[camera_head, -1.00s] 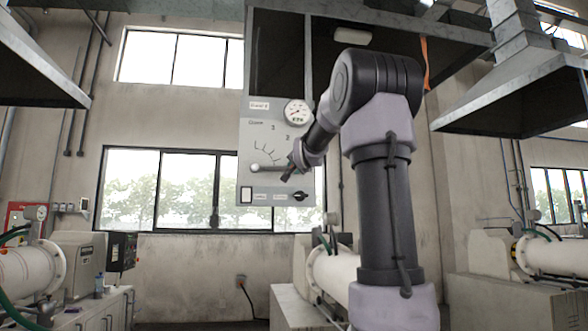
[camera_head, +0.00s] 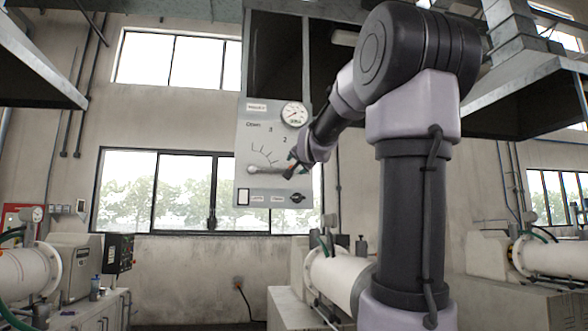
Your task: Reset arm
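My gripper (camera_head: 291,166) is at the end of my arm, in front of the right part of a grey control panel (camera_head: 245,140). It is small in the picture, so I cannot tell whether its fingers are open or shut. A lever with a round pale knob (camera_head: 253,169) lies level below a curved scale on the panel. The lever's right end meets the gripper in the picture; I cannot tell whether they touch. My arm reaches in from the right and covers the panel's right edge.
The panel has a round gauge (camera_head: 294,114) at the top and a black rotary knob (camera_head: 297,198) at the bottom. A white horizontal cylinder (camera_head: 331,273) lies below. A metal hood (camera_head: 540,90) hangs at the right. Open space lies left of the panel before the windows.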

